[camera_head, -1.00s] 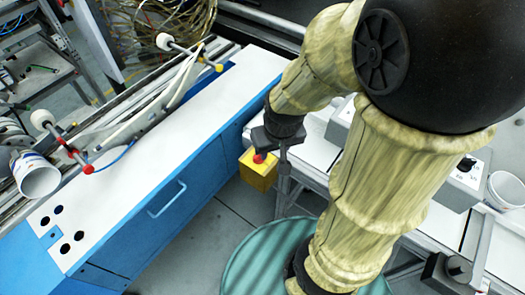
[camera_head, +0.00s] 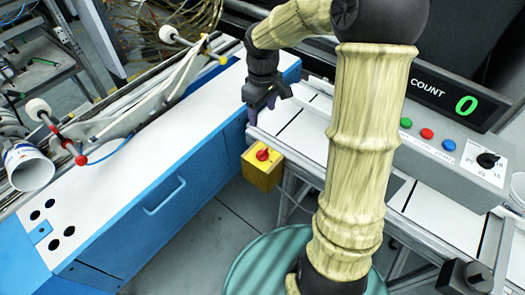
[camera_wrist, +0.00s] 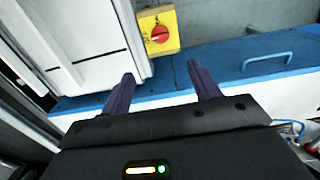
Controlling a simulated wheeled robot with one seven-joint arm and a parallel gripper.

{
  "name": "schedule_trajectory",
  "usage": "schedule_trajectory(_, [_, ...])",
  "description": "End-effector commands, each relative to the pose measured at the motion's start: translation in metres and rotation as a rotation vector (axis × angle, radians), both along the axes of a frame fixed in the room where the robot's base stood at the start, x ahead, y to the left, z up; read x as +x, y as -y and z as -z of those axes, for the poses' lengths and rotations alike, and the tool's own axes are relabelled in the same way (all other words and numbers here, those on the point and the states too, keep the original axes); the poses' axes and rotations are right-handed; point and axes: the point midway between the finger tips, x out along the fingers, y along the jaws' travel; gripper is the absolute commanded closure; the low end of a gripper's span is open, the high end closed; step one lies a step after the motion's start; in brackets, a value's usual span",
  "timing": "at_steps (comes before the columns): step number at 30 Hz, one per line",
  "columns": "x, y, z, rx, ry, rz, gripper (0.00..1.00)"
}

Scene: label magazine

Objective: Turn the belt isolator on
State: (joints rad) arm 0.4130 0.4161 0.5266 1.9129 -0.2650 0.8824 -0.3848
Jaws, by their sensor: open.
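The belt isolator is a yellow box (camera_head: 262,168) with a red rotary knob (camera_head: 264,155) on its face. It sits at the end of the white bench, low beside the blue cabinet. In the wrist view the yellow box (camera_wrist: 170,42) is at the top, with the red knob (camera_wrist: 159,34) beyond my fingertips. My gripper (camera_head: 264,108) is above and behind the box in the head view, apart from it. In the wrist view my gripper (camera_wrist: 161,72) has its two dark fingers spread with nothing between them. The knob's exact setting is too small to tell.
A blue cabinet (camera_head: 150,200) with a handle stands left of the isolator. A grey control panel (camera_head: 440,150) with coloured buttons, a dial and a COUNT display reading 0 is at right. A white bench (camera_head: 300,125) lies under my arm. Floor shows between cabinet and bench.

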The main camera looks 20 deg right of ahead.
Motion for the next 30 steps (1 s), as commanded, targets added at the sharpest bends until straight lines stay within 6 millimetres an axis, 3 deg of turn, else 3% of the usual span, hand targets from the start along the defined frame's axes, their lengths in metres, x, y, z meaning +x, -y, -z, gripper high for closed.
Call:
schedule_trajectory(8, [-0.001,0.000,0.000,-0.001,0.001,0.002,0.38])
schedule_trajectory(13, [-0.001,0.000,0.012,-0.002,-0.002,0.002,0.38])
schedule_trajectory(30, [-0.002,-0.001,0.109,-0.001,-0.003,0.001,0.38])
